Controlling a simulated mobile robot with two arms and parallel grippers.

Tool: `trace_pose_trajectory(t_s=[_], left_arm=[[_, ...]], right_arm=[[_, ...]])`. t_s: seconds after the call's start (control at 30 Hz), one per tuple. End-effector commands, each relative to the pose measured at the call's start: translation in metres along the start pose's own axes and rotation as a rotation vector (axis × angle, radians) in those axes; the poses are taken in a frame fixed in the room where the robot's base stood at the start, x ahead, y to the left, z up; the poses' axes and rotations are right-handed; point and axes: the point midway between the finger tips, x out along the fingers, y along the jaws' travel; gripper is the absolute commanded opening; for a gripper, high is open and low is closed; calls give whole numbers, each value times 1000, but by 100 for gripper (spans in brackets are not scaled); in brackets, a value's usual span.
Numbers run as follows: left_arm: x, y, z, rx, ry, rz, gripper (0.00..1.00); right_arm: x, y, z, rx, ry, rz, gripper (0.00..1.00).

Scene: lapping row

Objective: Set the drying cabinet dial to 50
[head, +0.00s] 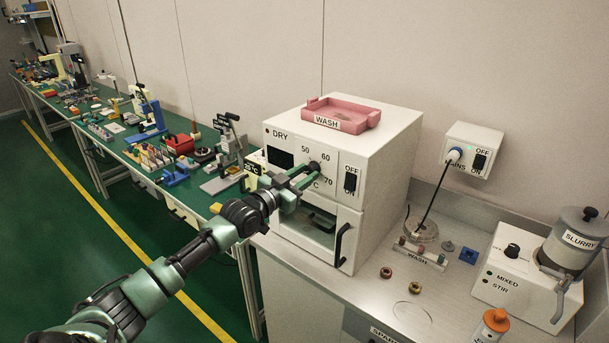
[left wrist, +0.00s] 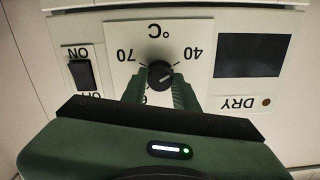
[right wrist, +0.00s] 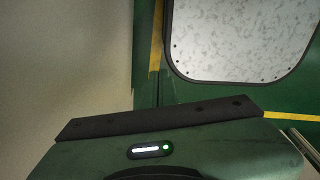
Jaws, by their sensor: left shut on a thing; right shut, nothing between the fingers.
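The drying cabinet (head: 394,143) is a white box labelled DRY. Its dark round dial (head: 315,168) sits among the marks 50, 60 and 70. My left gripper (head: 303,176) reaches the front panel and is shut on the dial. In the left wrist view, upside down, the fingers (left wrist: 160,88) grip both sides of the dial (left wrist: 160,73). A pale line crosses the knob, slanting toward the 40 side; the exact setting is unclear. The 50 is hidden there by a finger.
Beside the dial are a dark display (left wrist: 253,55) and an ON/OFF switch (head: 350,181). A pink WASH tray (head: 341,114) lies on the cabinet. A mains box (head: 472,149), slurry unit (head: 528,268) and small parts stand right. A green bench (head: 110,132) runs left.

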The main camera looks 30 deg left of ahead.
Motion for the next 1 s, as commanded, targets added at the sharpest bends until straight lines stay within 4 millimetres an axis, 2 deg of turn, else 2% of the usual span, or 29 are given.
trace_pose_trajectory(t_s=[0.37,1.0], left_arm=[[0,0,1,128,-1,-1,0],[0,-1,1,709,-1,0,0]], right_arm=[[4,1,0,-1,0,1,0],[19,4,2,-1,-1,5,0]])
